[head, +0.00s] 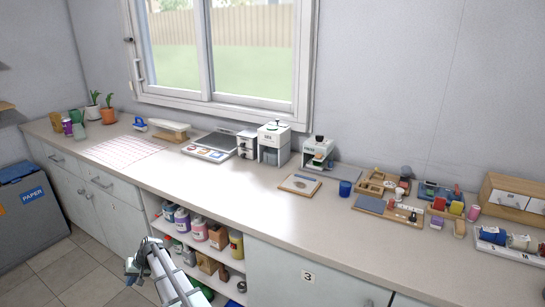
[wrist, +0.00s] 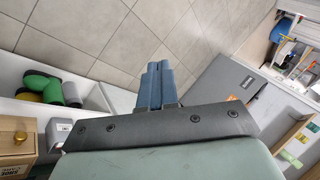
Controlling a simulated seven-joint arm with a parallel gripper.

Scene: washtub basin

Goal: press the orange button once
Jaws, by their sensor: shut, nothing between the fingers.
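I cannot make out the orange button for certain. A flat panel with several small coloured round spots (head: 207,153) lies on the counter left of the white machines in the head view; the spots are too small to tell their exact colours. My arm rises in front of the open shelves at the bottom of the head view, below counter height and apart from the panel. My gripper (wrist: 160,66) shows in the wrist view as two blue-grey fingers held together, with nothing between them, above the tiled floor. No button shows in the wrist view.
The long counter (head: 225,178) has free room along its front. White machines (head: 273,143) stand at the back, wooden trays (head: 388,208) at the right and potted plants (head: 108,115) at the far left. A grey paper bin (head: 32,205) stands left.

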